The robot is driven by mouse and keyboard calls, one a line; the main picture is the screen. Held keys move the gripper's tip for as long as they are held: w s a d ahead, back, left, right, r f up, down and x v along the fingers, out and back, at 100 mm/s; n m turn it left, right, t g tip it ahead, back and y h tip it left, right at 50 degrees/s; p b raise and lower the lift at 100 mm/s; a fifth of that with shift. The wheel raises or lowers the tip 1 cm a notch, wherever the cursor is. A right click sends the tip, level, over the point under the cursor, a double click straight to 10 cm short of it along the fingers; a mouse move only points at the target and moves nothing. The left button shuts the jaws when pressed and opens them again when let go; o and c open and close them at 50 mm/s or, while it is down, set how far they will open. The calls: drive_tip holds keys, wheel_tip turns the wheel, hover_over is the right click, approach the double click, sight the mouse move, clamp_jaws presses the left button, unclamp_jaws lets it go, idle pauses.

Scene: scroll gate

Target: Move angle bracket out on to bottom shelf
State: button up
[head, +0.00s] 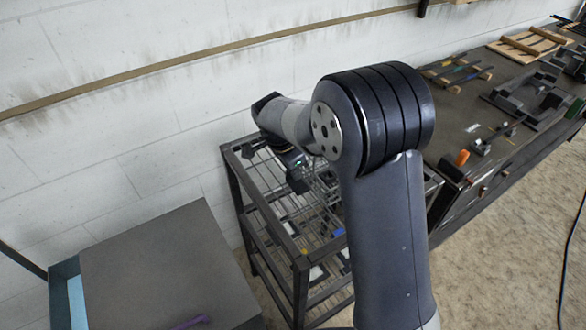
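A dark metal rack (262,201) with wire shelves stands against the wall in the centre. Its lower levels (318,280) show through the open frame, with small dark and light pieces on them that are too small to name. I cannot make out the angle bracket for certain. My arm reaches over the rack and hides its right part. My gripper (298,182) points down at the rack's top level, beside a wire basket (322,188). Its fingers are too small and dark to tell whether they are open or hold anything.
A grey-topped table or cabinet (150,265) stands at the lower left, with a purple item (192,322) at its front edge. A long dark workbench (470,110) with tools and wooden racks runs along the right. Bare floor (490,270) lies at the lower right, with a dark cable.

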drive_tip(key=o, duration=0.3)
